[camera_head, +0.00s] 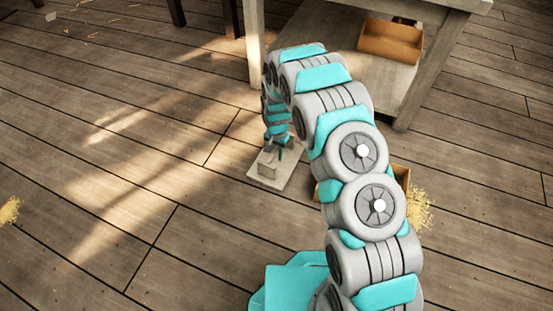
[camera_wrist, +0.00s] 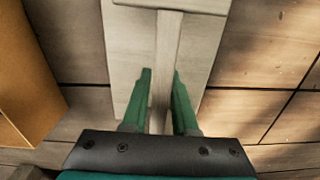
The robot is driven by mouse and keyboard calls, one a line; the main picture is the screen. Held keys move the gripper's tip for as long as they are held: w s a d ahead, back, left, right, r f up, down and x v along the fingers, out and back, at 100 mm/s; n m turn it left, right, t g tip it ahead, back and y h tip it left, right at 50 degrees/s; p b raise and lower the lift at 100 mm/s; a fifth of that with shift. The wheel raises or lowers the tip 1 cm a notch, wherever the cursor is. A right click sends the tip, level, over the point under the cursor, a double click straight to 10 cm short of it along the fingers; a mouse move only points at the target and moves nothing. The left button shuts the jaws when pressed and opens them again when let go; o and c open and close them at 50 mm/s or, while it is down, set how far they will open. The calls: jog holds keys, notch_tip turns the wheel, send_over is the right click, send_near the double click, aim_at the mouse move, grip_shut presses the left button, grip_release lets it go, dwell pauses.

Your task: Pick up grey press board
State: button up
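The grey press board (camera_head: 286,172) lies flat on the wooden floor, a pale slab with a raised block-like handle (camera_head: 266,165) on top. In the wrist view the board (camera_wrist: 127,60) fills the upper middle, with the handle as a narrow upright bar (camera_wrist: 166,50) running away from me, ending in a crosspiece. My gripper (camera_wrist: 161,72) is pointing down at the board, its two green fingers apart, one on each side of the bar. Contact with the bar is not clear. In the head view my gripper (camera_head: 279,149) is just above the board, partly hidden by my arm.
An orange-brown box (camera_wrist: 25,75) stands close left in the wrist view; in the head view this box (camera_head: 402,176) is mostly behind my arm, beside straw (camera_head: 418,208). A wooden table (camera_head: 345,60) with another box (camera_head: 391,42) on its shelf stands behind.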

grip_shut()
jog(key=shift+r, duration=0.15)
